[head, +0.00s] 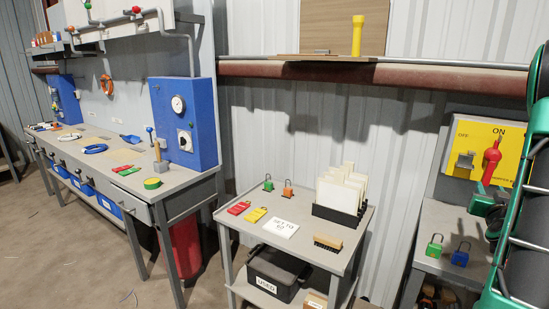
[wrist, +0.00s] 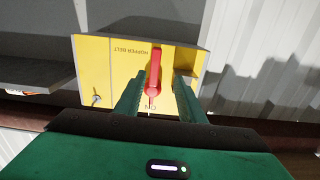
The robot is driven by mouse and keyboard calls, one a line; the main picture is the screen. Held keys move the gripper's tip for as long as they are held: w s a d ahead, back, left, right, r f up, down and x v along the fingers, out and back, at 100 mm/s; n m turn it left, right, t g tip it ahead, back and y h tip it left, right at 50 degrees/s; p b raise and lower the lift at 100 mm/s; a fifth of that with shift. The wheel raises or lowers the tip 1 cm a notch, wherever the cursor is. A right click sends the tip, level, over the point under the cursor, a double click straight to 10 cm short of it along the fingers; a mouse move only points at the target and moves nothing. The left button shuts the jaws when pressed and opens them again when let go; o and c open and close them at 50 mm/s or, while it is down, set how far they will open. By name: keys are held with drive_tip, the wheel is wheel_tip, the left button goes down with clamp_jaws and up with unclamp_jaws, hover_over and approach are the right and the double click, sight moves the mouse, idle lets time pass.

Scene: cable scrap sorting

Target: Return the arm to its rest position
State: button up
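The yellow switch panel (head: 478,135) is on the wall at the right of the head view, marked OFF at left and ON at right. Its red handle (head: 492,158) stands nearly upright below ON. My gripper's green fingers (wrist: 158,88) are apart in the wrist view, with the red handle (wrist: 154,72) showing in the gap between them. I cannot tell whether they touch it; nothing looks clamped. The panel (wrist: 95,62) appears upside down there, reading HOPPER BELT. My green arm fills the right edge of the head view and hides part of the panel's right side.
A grey cart (head: 225,215) holds tags, padlocks, a card rack (head: 340,195) and a brush (head: 328,243). A side stand (head: 430,215) below the panel bears a green (head: 434,246) and a blue padlock (head: 461,254). A workbench (head: 185,180) with a blue box (head: 185,120) stands at left.

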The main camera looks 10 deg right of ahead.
drive_tip(key=w+a+f+n+g+y, duration=0.1)
drive_tip(key=a+f+n+g+y, duration=0.3)
drive_tip(key=a, duration=0.6)
drive_tip(key=w+a+f+t+y, duration=0.15)
drive_tip(key=a+y, duration=0.35)
drive_tip(key=a, duration=0.5)
drive_tip(key=s+a+g+y, duration=0.1)
drive_tip(key=s+a+g, duration=0.2)
drive_tip(key=s+a, duration=0.2)
drive_tip(key=s+a+m+g+y, duration=0.1)
drive_tip(key=s+a+g, duration=0.3)
drive_tip(key=s, duration=0.8)
drive_tip(key=s+a+f+g+y, duration=0.1)
drive_tip(key=s+a+g, duration=0.2)
drive_tip(key=s+a, duration=0.5)
drive_tip(key=shift+s+y, duration=0.3)
drive_tip(key=shift+s, duration=0.45)
drive_tip(key=shift+s+f+g, duration=0.1)
drive_tip(key=shift+g, duration=0.25)
drive_tip(key=shift+c, duration=0.6)
